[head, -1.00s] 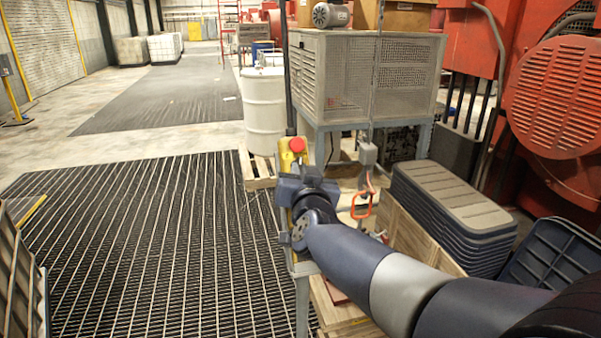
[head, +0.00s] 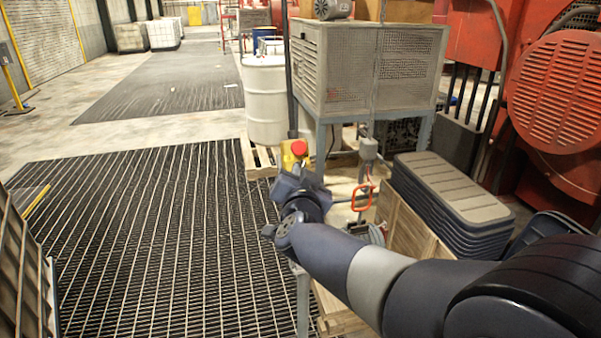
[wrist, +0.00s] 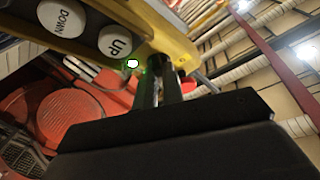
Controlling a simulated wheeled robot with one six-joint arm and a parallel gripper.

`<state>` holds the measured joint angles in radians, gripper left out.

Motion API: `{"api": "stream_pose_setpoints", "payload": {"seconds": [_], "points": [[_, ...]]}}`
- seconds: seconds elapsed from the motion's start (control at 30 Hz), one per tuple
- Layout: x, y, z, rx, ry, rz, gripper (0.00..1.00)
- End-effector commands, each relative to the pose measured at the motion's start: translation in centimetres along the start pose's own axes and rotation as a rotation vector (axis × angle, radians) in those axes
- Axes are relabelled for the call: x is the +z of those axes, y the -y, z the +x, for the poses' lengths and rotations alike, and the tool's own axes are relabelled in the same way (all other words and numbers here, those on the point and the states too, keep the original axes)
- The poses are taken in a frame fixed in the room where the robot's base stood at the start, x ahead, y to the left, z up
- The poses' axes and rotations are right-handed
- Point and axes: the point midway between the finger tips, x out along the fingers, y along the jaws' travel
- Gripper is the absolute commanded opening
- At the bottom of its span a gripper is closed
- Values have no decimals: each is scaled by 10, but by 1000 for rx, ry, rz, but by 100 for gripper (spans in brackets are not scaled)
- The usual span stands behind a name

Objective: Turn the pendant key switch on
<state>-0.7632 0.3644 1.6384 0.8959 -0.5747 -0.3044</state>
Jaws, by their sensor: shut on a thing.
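The yellow pendant (head: 289,160) with its red mushroom button (head: 299,147) shows just past my gripper (head: 292,183) in the head view; my wrist hides its lower part. In the wrist view the pendant (wrist: 177,45) fills the top left, tilted, with white DOWN (wrist: 61,18) and UP (wrist: 115,41) buttons. A small green lamp (wrist: 132,63) glows beside my fingers. My gripper (wrist: 160,75) is shut at the pendant's face, on what appears to be the key of the switch. The key itself is hidden by my fingers, so its angle cannot be read.
A grey caged cabinet (head: 368,70) and a white drum (head: 265,100) stand behind the pendant. An orange-red handle (head: 362,196) and stacked dark lids (head: 450,195) are to the right. Open floor grating (head: 150,230) lies to the left.

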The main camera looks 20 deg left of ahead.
Motion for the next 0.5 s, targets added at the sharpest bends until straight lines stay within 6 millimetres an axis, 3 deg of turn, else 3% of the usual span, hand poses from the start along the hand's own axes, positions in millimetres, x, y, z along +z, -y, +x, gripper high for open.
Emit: {"api": "stream_pose_setpoints", "payload": {"seconds": [0.3,0.5], "points": [[0,0,0,0,0,0,31],[0,0,0,0,0,0,31]]}}
